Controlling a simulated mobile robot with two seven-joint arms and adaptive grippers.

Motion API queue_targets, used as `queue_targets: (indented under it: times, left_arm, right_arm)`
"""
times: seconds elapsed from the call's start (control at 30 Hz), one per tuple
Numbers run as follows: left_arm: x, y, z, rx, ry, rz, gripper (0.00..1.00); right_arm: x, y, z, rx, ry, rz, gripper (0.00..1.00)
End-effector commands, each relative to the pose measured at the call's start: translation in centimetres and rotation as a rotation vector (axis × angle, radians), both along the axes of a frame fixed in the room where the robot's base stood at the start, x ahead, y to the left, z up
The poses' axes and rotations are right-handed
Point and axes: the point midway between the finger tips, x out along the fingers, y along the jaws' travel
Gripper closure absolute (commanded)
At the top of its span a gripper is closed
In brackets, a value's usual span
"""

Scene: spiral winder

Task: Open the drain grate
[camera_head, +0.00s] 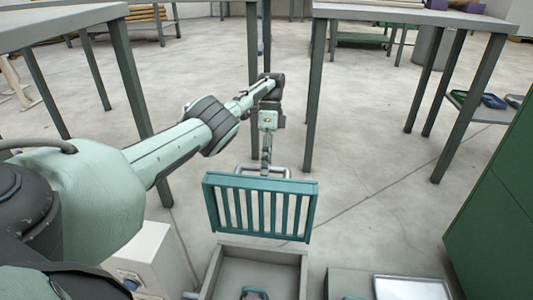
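The teal slatted drain grate (261,187) stands raised and steeply tilted, its slats facing me, above the far end of an open grey box-shaped drain (212,271). A pale handle (242,169) shows behind its upper edge. My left arm reaches in from the left, and my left gripper (266,162) points down at this handle. Its fingers look close together on the handle, though the grate's top edge partly hides the contact. My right gripper is not in view.
A teal-and-dark object (254,293) lies inside the drain. A pale box (150,258) stands left of it, and a low grey unit with a white panel (411,289) stands right. A green cabinet (500,215) borders the right. Tables (415,18) stand behind, with open floor between.

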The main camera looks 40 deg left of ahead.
Motion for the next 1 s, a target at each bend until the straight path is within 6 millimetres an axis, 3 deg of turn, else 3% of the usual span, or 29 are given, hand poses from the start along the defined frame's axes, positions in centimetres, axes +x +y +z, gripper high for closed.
queue_targets:
  times: [0.63, 1.0]
  left_arm:
    - [0.0, 0.0, 7.8, 0.002, 0.001, -0.004, 0.61]
    - [-0.1, -0.2, 9.3, -0.002, 0.005, -0.003, 0.61]
  right_arm:
    - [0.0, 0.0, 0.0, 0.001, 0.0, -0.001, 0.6]
    - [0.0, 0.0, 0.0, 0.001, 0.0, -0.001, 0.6]
